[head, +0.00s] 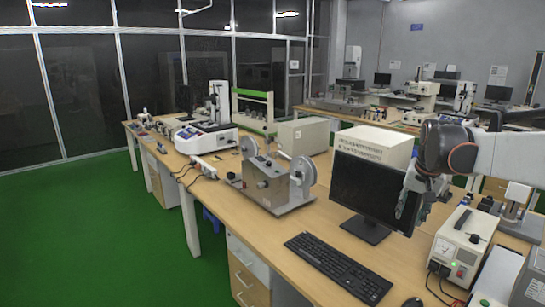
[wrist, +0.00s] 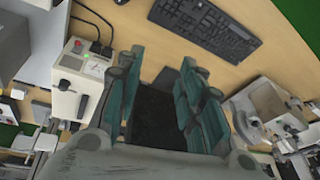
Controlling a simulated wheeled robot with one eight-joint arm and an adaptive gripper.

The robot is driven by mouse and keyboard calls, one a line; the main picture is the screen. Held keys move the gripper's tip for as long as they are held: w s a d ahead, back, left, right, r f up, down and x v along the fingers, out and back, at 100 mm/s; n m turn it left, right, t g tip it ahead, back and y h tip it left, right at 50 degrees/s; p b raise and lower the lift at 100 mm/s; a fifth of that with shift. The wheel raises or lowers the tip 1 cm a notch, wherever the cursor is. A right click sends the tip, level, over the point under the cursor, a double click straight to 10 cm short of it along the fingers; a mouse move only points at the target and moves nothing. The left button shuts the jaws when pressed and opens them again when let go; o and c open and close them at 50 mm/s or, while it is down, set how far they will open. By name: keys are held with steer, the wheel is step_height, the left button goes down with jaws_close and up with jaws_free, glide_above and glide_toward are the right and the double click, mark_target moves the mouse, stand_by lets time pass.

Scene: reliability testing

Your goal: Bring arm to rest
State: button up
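My arm (head: 490,152) reaches in from the right in the head view, above the bench. My gripper (head: 409,205) hangs down at its end, in front of the right part of the black monitor (head: 368,185) in that picture. In the wrist view, the two green-grey fingers of my gripper (wrist: 161,62) stand apart, with nothing held between them. The dark monitor (wrist: 154,118) shows in the gap between the fingers. Whether the gripper touches the monitor I cannot tell.
A black keyboard (head: 338,268) lies in front of the monitor. A white power unit (head: 461,246) with cables stands right, close below my arm. A metal device with two discs (head: 270,186) stands left of the monitor. Green floor (head: 75,230) is free on the left.

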steer(key=s+a+r+n+t, duration=0.2)
steer(key=s+a+n, duration=0.3)
steer(key=s+a, duration=0.95)
steer(key=s+a+f+t+b, duration=0.1)
steer(key=s+a+f, duration=0.1)
steer(key=s+f, duration=0.2)
steer(key=s+a+f+n+b, duration=0.1)
steer(key=s+f, duration=0.4)
steer(key=s, duration=0.6)
steer(key=shift+a+t+y, duration=0.3)
steer(key=shift+a+t, duration=0.1)
steer(key=shift+a, duration=0.15)
